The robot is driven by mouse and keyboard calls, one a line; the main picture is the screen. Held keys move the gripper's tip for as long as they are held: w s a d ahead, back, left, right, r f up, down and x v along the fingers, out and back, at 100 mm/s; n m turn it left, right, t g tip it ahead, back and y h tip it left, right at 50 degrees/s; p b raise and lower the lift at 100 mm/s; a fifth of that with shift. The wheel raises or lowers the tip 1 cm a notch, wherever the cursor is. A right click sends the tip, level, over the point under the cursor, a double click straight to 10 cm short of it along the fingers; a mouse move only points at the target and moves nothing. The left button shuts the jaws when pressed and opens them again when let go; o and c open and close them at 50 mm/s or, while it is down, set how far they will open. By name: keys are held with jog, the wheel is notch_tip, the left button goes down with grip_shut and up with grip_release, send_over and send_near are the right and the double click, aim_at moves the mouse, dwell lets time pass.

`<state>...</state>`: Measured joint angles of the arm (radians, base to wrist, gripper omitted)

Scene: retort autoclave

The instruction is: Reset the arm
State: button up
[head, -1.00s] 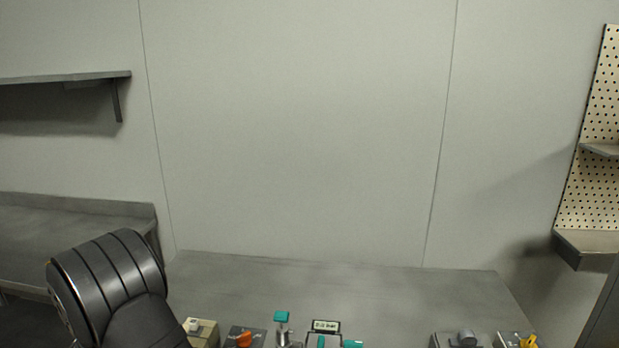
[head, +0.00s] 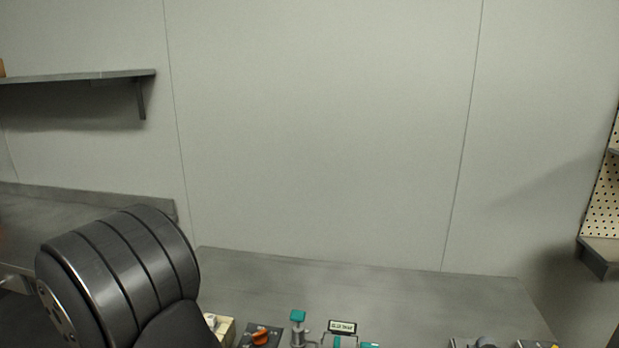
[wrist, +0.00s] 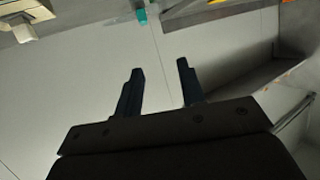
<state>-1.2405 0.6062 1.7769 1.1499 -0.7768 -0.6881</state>
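My gripper (wrist: 159,72) shows in the wrist view with its two dark fingers apart and nothing between them. Behind the fingers is a plain light wall panel. In the head view the gripper is out of frame; only a thick dark ribbed link of my arm (head: 120,275) shows at the lower left. It hides part of the table edge there.
A grey table (head: 380,285) spans the bottom of the head view. Along its near edge stand a cream box (head: 226,328), an orange-knobbed box (head: 261,338), a teal-topped valve (head: 298,318) and a small display (head: 342,326). A shelf (head: 80,77) is at left, a pegboard (head: 606,205) at right.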

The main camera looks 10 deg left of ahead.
jog(key=w+a+n+g+y, duration=0.1)
jog(key=w+a+n+y, duration=0.2)
jog(key=w+a+y, duration=0.1)
jog(key=shift+w+a+g+y, duration=0.35)
jog(key=shift+w+a, duration=0.45)
jog(key=shift+w, duration=0.35)
jog(key=shift+f, duration=0.15)
jog(key=shift+o, duration=0.4)
